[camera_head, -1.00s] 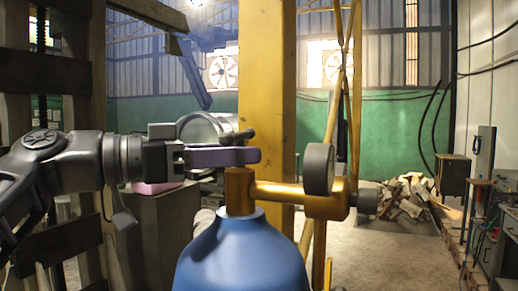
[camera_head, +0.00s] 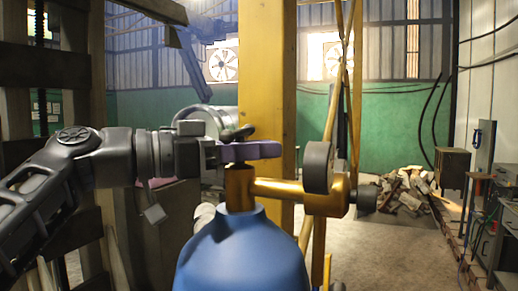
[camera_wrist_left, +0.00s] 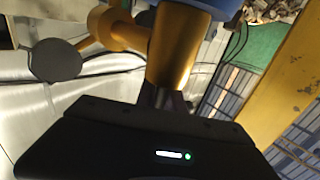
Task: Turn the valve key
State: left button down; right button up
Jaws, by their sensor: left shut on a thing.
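A blue gas bottle (camera_head: 243,255) stands upright in the middle of the head view, with a brass valve (camera_head: 290,192) on top. A purple bar, which looks like the valve key (camera_head: 255,149), lies level just above the valve's upright stem. My left gripper (camera_head: 215,152) reaches in from the left and is shut on the key's left end. In the left wrist view the brass valve (camera_wrist_left: 175,48) shows beyond the dark fingertips (camera_wrist_left: 165,98); the key cannot be made out there. My right gripper is not in view.
A yellow column (camera_head: 268,70) stands right behind the bottle. A wood pile (camera_head: 405,188) lies far back right. Dark wooden posts (camera_head: 83,90) stand at left.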

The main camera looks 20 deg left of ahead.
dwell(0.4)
pick_arm(q)
jog(key=m+g+h, duration=0.2)
jog(key=g, duration=0.1)
jog(key=shift+s+d+b, duration=0.2)
jog(key=shift+s+b, duration=0.05)
jog(key=shift+b, duration=0.15)
jog(key=c, duration=1.5)
grip_release()
jog(key=shift+o, duration=0.2)
